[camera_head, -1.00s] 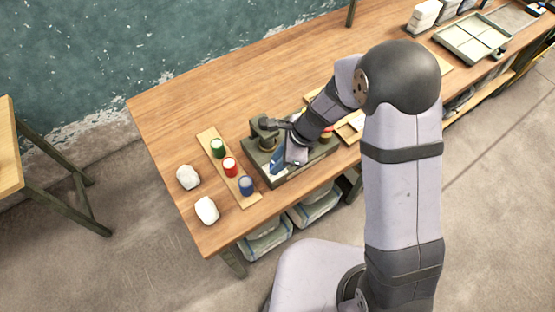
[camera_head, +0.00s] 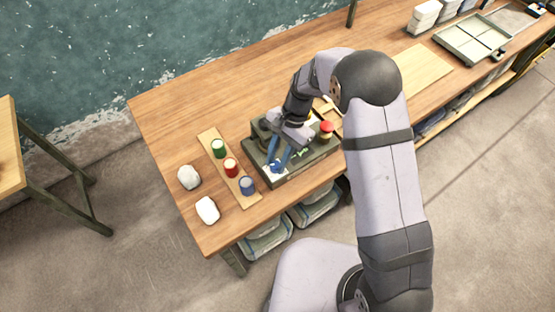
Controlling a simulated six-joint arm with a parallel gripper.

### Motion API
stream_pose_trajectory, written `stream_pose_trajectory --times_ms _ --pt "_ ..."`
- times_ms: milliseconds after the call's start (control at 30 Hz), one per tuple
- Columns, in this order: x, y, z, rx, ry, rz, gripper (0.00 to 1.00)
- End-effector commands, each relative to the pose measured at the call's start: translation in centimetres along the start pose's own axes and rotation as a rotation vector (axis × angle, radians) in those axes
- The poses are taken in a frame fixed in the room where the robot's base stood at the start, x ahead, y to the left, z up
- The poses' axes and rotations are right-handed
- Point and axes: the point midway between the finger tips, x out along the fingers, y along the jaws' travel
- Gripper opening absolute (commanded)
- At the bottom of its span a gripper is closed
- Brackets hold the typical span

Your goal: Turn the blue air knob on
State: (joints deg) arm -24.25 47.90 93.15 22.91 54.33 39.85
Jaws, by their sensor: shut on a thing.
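A dark grey-green box (camera_head: 296,174) with knobs on top stands near the table's front edge. My gripper (camera_head: 275,163) reaches down over the box's left part, its two blue fingers pointing to the lower left. It is shut on the blue air knob (camera_head: 276,169) near the box's front left corner. The knob is small and mostly hidden by the fingers, so its turn angle cannot be told. A red knob (camera_head: 326,127) stands at the box's right end, apart from my gripper. A small green part (camera_head: 303,152) shows between them.
A wooden strip (camera_head: 240,188) left of the box carries a green (camera_head: 218,147), a red (camera_head: 231,166) and a blue container (camera_head: 247,185). Two white lumps (camera_head: 188,177) lie farther left. A divided tray (camera_head: 470,46) is far right. The table's back left is clear.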

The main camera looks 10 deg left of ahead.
Motion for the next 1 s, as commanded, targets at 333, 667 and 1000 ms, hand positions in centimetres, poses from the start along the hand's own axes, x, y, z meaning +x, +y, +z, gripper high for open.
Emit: stream_pose_trajectory --times_ms 333,667,1000 --pt "0.08 -0.34 0.01 -0.29 0.001 0.119 0.04" --pt "0.03 -0.45 0.08 -0.469 0.001 0.193 0.04" --pt "-0.01 -0.48 0.15 -0.525 0.0 0.216 0.04"
